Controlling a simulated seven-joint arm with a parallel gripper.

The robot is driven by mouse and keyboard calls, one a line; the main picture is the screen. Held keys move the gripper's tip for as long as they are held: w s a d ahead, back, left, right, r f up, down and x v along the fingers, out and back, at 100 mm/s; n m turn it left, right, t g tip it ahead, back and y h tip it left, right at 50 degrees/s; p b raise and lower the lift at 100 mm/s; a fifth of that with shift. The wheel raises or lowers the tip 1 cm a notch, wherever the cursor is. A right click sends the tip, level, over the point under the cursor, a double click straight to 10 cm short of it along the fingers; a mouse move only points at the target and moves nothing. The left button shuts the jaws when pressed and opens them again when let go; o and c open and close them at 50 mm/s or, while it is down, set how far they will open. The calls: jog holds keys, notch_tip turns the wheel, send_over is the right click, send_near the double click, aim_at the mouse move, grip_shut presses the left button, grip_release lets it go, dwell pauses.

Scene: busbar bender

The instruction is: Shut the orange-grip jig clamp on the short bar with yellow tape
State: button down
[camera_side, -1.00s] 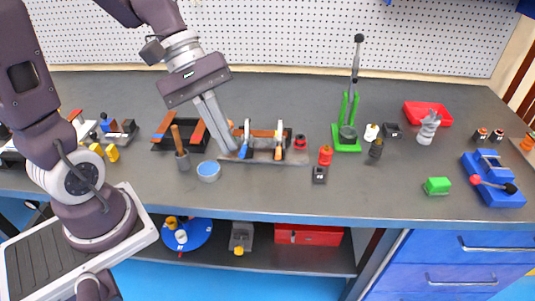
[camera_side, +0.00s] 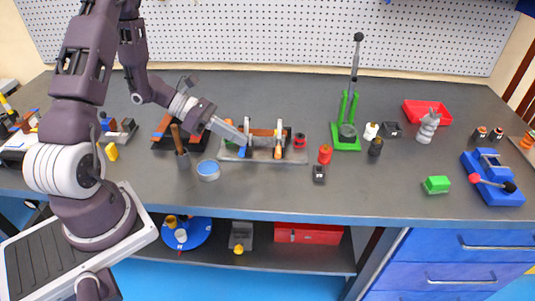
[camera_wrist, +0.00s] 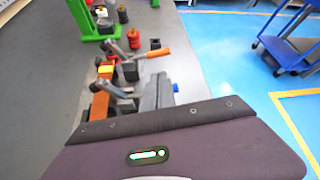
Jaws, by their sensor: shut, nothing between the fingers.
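The jig (camera_side: 292,156) is a grey plate near the middle of the bench with two lever clamps. The orange-grip clamp (camera_side: 278,153) is on its right; its grip also shows in the wrist view (camera_wrist: 155,53), reaching toward the bench's front edge. The blue-grip clamp (camera_side: 242,151) is on its left. My gripper (camera_side: 243,139) is shut and empty, tilted low at the blue-grip clamp, left of the orange grip. Contact with the blue-grip clamp is unclear. Its fingers show in the wrist view (camera_wrist: 156,92).
A red knobbed piece (camera_side: 325,154) and a green press (camera_side: 347,137) stand to the right. The bench in front of the jig is clear.

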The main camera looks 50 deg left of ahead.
jog(key=x, duration=0.9)
